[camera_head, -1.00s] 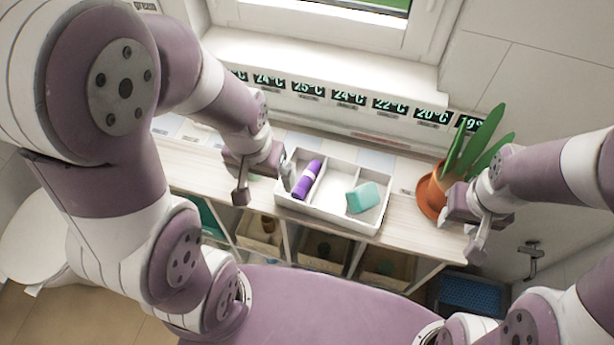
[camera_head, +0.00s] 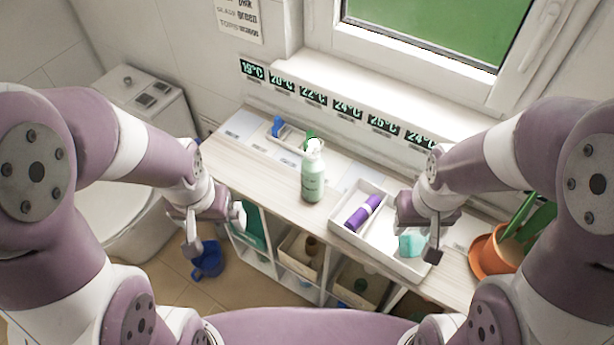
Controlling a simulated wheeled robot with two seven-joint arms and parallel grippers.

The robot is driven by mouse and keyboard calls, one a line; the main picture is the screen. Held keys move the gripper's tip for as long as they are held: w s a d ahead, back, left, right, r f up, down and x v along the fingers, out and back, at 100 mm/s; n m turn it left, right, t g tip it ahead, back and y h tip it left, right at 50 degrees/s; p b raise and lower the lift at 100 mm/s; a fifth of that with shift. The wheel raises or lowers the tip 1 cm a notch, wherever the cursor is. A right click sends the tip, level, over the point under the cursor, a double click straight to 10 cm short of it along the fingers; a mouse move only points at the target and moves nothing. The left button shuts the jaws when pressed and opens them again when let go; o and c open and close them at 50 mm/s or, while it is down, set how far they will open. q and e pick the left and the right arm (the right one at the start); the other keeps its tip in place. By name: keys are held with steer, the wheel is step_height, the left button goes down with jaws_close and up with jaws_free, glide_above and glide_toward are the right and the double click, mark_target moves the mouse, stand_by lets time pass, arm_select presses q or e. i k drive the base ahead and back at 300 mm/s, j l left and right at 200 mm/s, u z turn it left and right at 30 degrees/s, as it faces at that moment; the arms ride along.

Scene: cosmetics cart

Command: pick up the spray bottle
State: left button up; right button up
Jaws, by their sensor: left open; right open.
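A pale green spray bottle with a white top (camera_head: 313,175) stands upright on the wooden cart top, left of the white tray. My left gripper (camera_head: 215,228) is open and empty, to the left of the bottle and near the cart's front left edge, apart from it. My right gripper (camera_head: 434,236) is open, over the right part of the white tray (camera_head: 375,252), close to a teal block (camera_head: 411,243). Whether it touches the block cannot be told.
A purple tube (camera_head: 362,213) lies in the tray's left compartment. A potted plant (camera_head: 492,252) stands at the right end. A blue-handled item (camera_head: 277,127) is at the back left. The cart top around the bottle's front is clear.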

mark_target(313, 166)
steer(key=i+j+z, duration=0.1)
steer(key=z, duration=0.3)
steer(key=j+z, duration=0.4)
steer(key=i+j+z, duration=0.1)
steer(key=z, duration=0.35)
steer(key=j+z, duration=0.6)
steer(key=z, duration=0.2)
steer(key=k+l, duration=0.05)
